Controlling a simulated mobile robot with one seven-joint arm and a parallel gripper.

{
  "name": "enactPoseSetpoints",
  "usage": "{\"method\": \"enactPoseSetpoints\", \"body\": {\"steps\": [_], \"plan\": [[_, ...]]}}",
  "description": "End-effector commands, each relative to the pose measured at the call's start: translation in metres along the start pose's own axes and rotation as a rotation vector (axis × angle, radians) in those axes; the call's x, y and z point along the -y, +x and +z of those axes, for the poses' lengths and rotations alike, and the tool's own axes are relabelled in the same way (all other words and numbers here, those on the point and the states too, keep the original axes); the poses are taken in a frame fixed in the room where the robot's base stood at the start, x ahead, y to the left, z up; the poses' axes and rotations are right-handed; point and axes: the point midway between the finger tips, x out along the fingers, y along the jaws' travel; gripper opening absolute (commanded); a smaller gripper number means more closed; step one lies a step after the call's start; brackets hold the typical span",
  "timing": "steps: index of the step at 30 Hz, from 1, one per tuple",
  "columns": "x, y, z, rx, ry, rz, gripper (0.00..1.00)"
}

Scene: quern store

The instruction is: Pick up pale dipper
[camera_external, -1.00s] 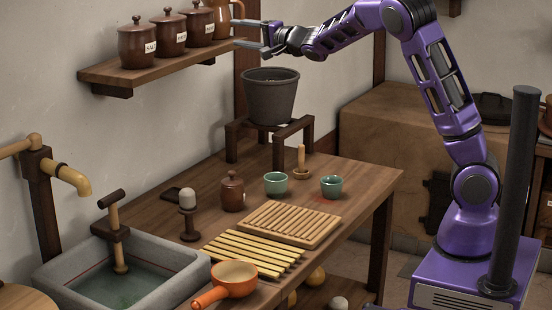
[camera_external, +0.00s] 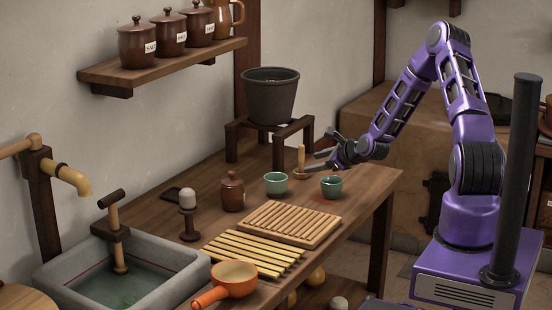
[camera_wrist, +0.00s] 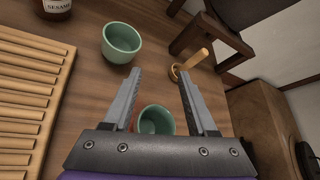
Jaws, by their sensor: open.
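The pale dipper (camera_external: 301,157) has a light wooden handle standing up from a small round base on the far part of the table. In the wrist view the dipper (camera_wrist: 193,62) lies just beyond and right of the right fingertip. My gripper (camera_external: 316,160) is open and empty, close to the right of the dipper and above the table. In the wrist view my gripper (camera_wrist: 160,72) points toward the table, and the dipper is not between its fingers.
A green cup (camera_external: 332,188) stands below my gripper, and another green cup (camera_external: 276,184) is to the left. A dark stand (camera_external: 232,140) with a grey pot (camera_external: 270,97) is behind the dipper. Slatted racks (camera_external: 290,224) and a brown jar (camera_external: 232,192) are nearer the front.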

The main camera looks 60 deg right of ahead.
Motion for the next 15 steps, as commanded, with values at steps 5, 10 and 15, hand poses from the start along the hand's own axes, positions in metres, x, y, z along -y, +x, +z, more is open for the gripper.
{"method": "enactPoseSetpoints", "body": {"steps": [5,10,15], "plan": [[0.025,-0.020,-0.009,0.030,0.291,-0.041,0.58],[0.052,-0.037,-0.003,0.077,0.470,-0.082,0.58],[0.065,-0.043,0.002,0.102,0.539,-0.099,0.58]]}}
